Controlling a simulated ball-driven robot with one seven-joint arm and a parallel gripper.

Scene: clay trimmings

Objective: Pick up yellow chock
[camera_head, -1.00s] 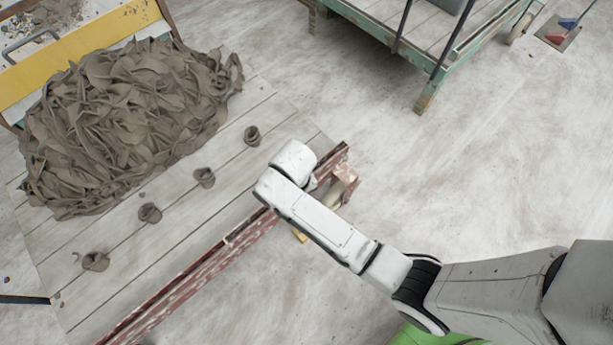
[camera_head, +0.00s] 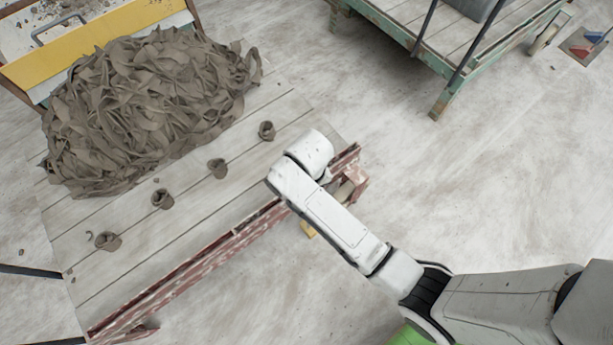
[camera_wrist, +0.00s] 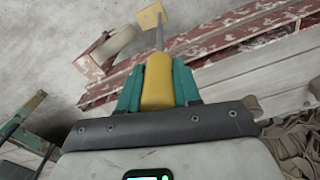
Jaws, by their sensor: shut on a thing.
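The yellow chock (camera_wrist: 158,85) is between the teal fingers of my gripper (camera_wrist: 158,88) in the wrist view, and the gripper is shut on it. A thin grey rod runs from its far end to a smaller yellow block (camera_wrist: 151,16), which seems to be part of the same thing. In the head view only a small yellow bit (camera_head: 308,229) shows below my arm, beside the red rail. My gripper is hidden there by my own arm. Whether the chock touches the floor is not clear.
A low plank platform (camera_head: 190,243) with a worn red rail (camera_head: 200,262) lies beside the chock. It bears a heap of clay trimmings (camera_head: 150,105) and several small clay curls. A pale wheel (camera_wrist: 115,44) is near the rail's end. A green-framed cart (camera_head: 440,98) stands at the back.

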